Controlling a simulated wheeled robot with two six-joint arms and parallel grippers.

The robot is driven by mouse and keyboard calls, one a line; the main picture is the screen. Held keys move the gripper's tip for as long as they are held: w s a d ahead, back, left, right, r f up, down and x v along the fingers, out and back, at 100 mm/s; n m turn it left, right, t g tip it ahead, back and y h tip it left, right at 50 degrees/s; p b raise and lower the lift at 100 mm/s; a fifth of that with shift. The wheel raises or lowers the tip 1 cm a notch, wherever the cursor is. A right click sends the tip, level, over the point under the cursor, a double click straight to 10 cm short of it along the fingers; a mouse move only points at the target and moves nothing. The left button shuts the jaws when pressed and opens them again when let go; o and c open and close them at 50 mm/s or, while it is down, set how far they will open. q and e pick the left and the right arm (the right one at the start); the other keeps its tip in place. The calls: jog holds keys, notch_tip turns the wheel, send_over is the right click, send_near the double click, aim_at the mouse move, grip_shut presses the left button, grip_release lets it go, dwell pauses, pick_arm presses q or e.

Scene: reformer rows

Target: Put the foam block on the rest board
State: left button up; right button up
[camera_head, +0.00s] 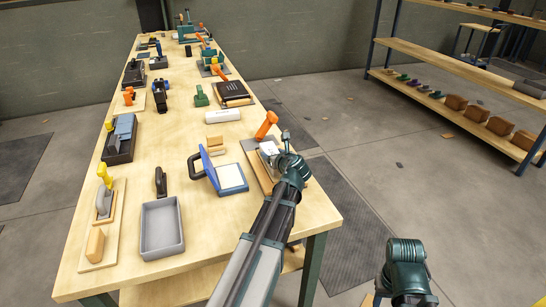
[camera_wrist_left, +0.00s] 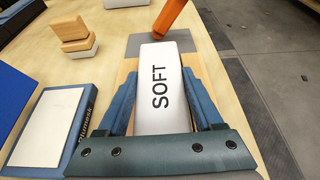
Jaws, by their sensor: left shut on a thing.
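My left gripper (camera_head: 275,156) is shut on the white foam block (camera_wrist_left: 163,85), which is marked SOFT. In the left wrist view, the block lies lengthwise between the two blue fingers. In the head view, the foam block (camera_head: 267,147) shows as a small white patch, partly hidden by the gripper. Under it is a wooden board (camera_head: 257,169) with a grey end (camera_wrist_left: 190,42), likely the rest board. I cannot tell whether the block touches it. My right arm is at the lower right of the head view, with its gripper not visible.
An orange-handled tool (camera_head: 266,125) stands at the board's far end. A blue-framed case (camera_head: 231,178) lies open to the left, near stacked tan blocks (camera_head: 216,146). A grey tray (camera_head: 161,228) is nearer the front left. Another white block (camera_head: 222,115) lies farther back.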

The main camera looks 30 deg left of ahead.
pick_arm(q)
jog(key=shift+f, duration=0.2)
jog(key=o, duration=1.4)
jog(key=shift+c, duration=0.2)
jog(key=shift+r, duration=0.2)
jog(key=shift+s+d+r, duration=0.2)
jog(key=p+v, duration=0.4)
jog(key=v, duration=0.7)
jog(key=shift+s+d+r+p, duration=0.1)
jog(key=shift+d+p, duration=0.1)
jog(key=shift+p, duration=0.1)
jog(key=shift+d, duration=0.1)
